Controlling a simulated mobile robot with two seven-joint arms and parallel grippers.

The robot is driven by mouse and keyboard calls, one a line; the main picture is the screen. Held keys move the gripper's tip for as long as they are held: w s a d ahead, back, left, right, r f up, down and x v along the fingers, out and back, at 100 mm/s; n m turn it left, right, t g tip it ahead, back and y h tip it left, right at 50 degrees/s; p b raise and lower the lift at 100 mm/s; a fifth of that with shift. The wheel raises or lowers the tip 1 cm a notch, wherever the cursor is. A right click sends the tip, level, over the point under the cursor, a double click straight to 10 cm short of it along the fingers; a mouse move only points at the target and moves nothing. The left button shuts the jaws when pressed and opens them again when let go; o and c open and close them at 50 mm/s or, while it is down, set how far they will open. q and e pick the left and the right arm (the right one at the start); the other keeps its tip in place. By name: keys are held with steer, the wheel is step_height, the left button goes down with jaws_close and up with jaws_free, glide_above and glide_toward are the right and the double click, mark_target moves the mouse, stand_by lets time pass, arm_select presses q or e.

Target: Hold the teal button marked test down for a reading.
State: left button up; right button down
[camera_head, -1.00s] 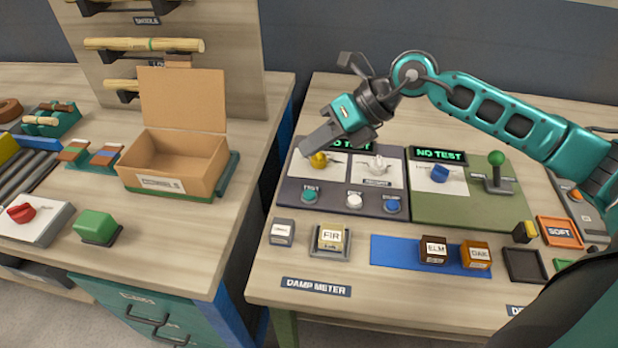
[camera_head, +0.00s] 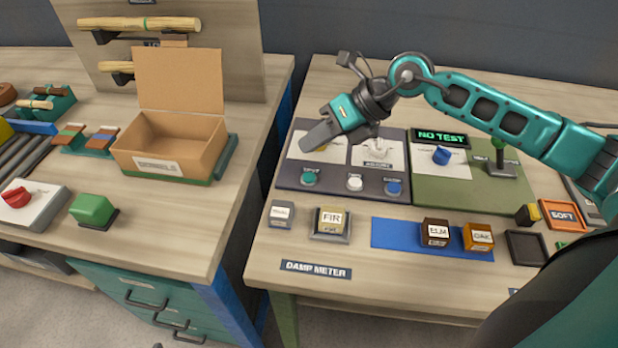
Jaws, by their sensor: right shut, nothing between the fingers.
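The teal button (camera_head: 309,178) sits at the front left of the dark grey meter panel (camera_head: 336,187), with a small label above it. My right gripper (camera_head: 306,146) is shut and empty. It reaches in from the right over the panel's upper left part, and its fingertips appear just behind the teal button, apart from it. The gripper hides the panel's left display and most of what lies on its left white plate. A white button (camera_head: 354,183) and a blue button (camera_head: 392,187) stand to the right of the teal one. My left gripper is not in view.
A green panel (camera_head: 470,194) with a "NO TEST" display (camera_head: 440,138) and a lever adjoins on the right. In front stand the FIR block (camera_head: 332,220) on its holder and the ELM (camera_head: 436,232) and OAK (camera_head: 478,238) blocks on a blue strip. A gap separates the left bench.

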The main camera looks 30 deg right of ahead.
mark_target(314, 175)
step_height(314, 175, down, 5)
steer(key=b, duration=0.2)
steer(key=shift+r+b, duration=0.15)
steer(key=shift+b, duration=0.2)
stand_by(1.2)
stand_by(0.4)
steer(key=shift+f+b, duration=0.4)
steer(key=shift+f, duration=0.1)
